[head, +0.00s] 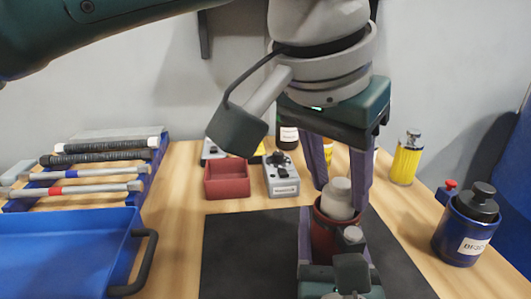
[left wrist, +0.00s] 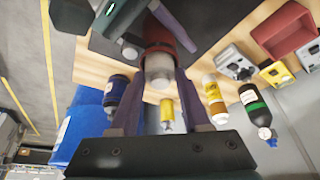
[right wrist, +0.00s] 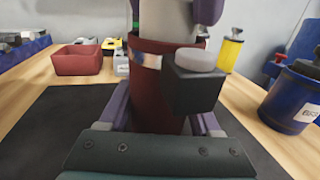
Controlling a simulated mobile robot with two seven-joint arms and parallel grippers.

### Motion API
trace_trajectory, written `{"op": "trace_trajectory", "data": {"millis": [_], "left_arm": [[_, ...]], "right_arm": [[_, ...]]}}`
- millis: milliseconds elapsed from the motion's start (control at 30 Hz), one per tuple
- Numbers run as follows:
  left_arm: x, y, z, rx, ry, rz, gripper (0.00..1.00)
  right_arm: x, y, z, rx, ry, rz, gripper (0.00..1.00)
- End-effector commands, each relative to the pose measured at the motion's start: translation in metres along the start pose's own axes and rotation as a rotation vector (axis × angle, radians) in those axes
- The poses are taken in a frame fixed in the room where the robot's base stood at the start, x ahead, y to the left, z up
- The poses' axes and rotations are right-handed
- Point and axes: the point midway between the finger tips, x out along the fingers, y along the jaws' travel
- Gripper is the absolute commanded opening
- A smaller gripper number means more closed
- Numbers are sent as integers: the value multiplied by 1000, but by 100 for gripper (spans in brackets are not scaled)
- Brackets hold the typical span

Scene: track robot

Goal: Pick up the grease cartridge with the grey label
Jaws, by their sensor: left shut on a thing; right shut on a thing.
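A pale cylinder with a grey-white top (head: 340,199) stands upright in the mouth of a dark red canister (head: 328,236). It also shows in the left wrist view (left wrist: 159,70). I see no grey label on it; its lower part is hidden inside the canister. My left gripper (head: 338,194) comes from above and is shut on the pale cylinder at the rim. My right gripper (head: 336,242) is low and shut around the red canister, which shows large in the right wrist view (right wrist: 152,95). A dark block with a round grey cap (right wrist: 195,62) sits on the canister's side.
A black mat (head: 245,250) lies under the canister. A blue holder with a black-topped item (head: 465,225) stands right, a yellow canister (head: 404,165) behind. A red box (head: 227,180) and grey device (head: 281,178) are at the back. A blue tray (head: 65,250) is left.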

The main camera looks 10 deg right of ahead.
Motion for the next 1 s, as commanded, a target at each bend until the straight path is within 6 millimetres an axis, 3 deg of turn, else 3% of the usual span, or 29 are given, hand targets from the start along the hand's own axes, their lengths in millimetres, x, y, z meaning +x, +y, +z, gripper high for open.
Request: {"op": "trace_trajectory", "data": {"millis": [167, 267, 700, 1000], "left_arm": [[-7, 0, -4, 1, 2, 0, 0], [-22, 0, -10, 1, 5, -1, 0], [-132, 0, -56, 2, 4, -2, 0], [-165, 0, -68, 2, 0, 0, 0]], "right_arm": [[0, 0, 0, 0, 0, 0, 0], [0, 0, 0, 0, 1, 0, 0], [0, 0, 0, 0, 1, 0, 0], [0, 0, 0, 0, 0, 0, 0]]}}
